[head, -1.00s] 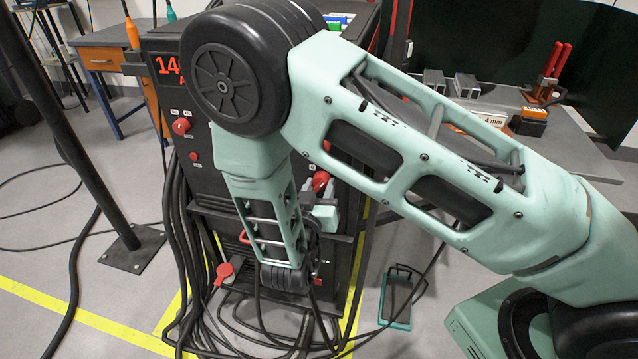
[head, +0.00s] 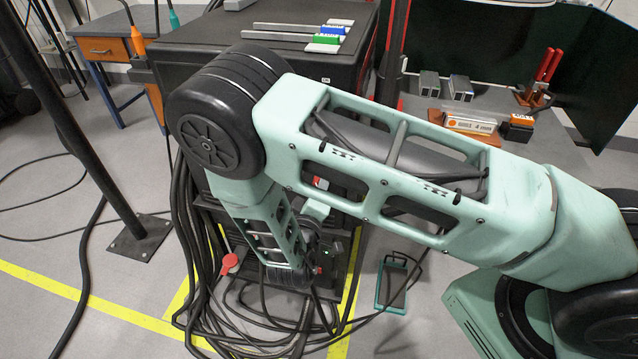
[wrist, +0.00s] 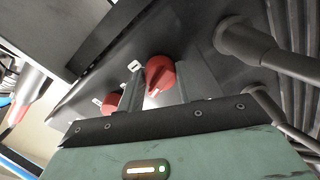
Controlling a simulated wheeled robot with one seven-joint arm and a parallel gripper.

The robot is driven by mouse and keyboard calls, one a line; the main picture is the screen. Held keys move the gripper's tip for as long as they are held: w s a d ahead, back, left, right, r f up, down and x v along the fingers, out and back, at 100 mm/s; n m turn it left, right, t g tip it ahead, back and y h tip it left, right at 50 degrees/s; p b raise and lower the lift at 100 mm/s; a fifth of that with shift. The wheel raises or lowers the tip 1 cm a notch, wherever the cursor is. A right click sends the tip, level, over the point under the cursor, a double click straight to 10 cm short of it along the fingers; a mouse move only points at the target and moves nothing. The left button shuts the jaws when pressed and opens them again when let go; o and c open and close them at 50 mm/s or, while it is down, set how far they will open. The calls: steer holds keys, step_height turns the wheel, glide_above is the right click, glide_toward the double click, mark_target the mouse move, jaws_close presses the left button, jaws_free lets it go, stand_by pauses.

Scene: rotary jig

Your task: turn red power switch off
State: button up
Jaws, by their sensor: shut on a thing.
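A second red knob (wrist: 110,103) sits to the left, partly behind the left finger. In the head view, my arm covers most of the cabinet's front, and I cannot make out the held switch there.
Thick black cables (head: 190,220) hang down the cabinet's left side and coil on the floor. Dark cable plugs (wrist: 245,42) stick out to the right of the knob. A black post (head: 85,130) stands left. A workbench (head: 540,150) with tools is at right.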

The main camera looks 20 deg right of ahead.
steer(key=n+p, duration=0.1)
steer(key=n, duration=0.3)
steer(key=shift+s+n, duration=0.1)
steer(key=shift+n, duration=0.3)
steer(key=shift+f+p, duration=0.1)
steer(key=shift+p, duration=0.2)
steer(key=o, duration=1)
steer(key=b+v, duration=0.1)
steer(key=v, duration=1.6)
steer(key=shift+s+a, duration=0.1)
steer(key=shift+a, duration=0.05)
